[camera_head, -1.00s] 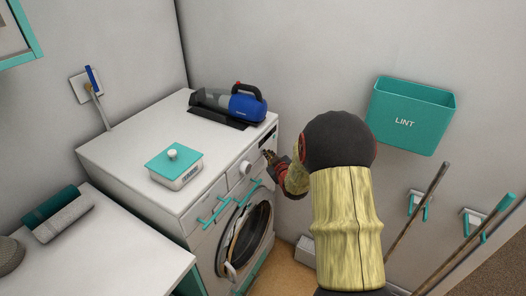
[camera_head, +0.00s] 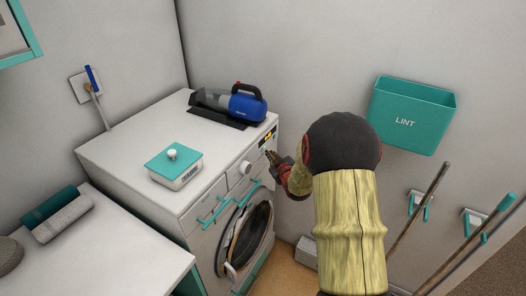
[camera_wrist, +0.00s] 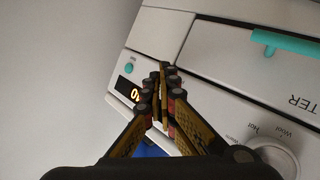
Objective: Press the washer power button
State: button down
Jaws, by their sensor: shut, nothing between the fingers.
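The white washer (camera_head: 125,143) stands against the wall, with its round glass door (camera_head: 250,235) at the front. Its dark display (camera_head: 269,137) shows orange light; the display (camera_wrist: 126,90) also shows lit orange characters in the wrist view. A round teal button (camera_wrist: 129,68) sits near the display. My gripper (camera_head: 268,154) is at the right end of the washer's control panel. In the wrist view my gripper (camera_wrist: 164,70) is shut and empty, its fingertips together in front of the panel, right of the display. I cannot tell whether they touch it. The fingers hide part of the panel.
A dial (camera_head: 245,167) and teal handles (camera_head: 215,209) project from the washer front. A blue handheld vacuum (camera_head: 247,107) and a teal-lidded box (camera_head: 176,177) stand on top. A teal LINT bin (camera_head: 410,115) hangs on the right wall.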

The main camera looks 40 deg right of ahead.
jog(key=shift+s+d, duration=0.4)
jog(key=shift+s, duration=0.5)
jog(key=shift+s+d, duration=0.35)
jog(key=shift+s, duration=0.6)
jog(key=shift+s+d, duration=0.4)
jog(key=shift+s, duration=0.5)
jog(key=s+f+m+g, duration=0.2)
jog(key=s+f+g, duration=0.2)
jog(key=s+f, duration=0.3)
jog(key=s+a+f+m+g+y, duration=0.1)
jog(key=s+a+f+m+g, duration=0.15)
jog(key=s+g, duration=0.35)
jog(key=s+a+r+n+y, duration=0.1)
jog(key=s+a+r, duration=0.3)
jog(key=a+r, duration=0.4)
jog(key=s+a+r+n+t+y, duration=0.1)
jog(key=s+a+r, duration=0.4)
jog(key=a+r, duration=0.4)
jog(key=s+a+r+n+t+y, duration=0.1)
jog(key=s+a+r, duration=0.4)
jog(key=a, duration=1.3)
notch_tip(320, 180, up, 4)
jog(key=shift+f+y, duration=0.2)
jog(key=shift+y, duration=0.4)
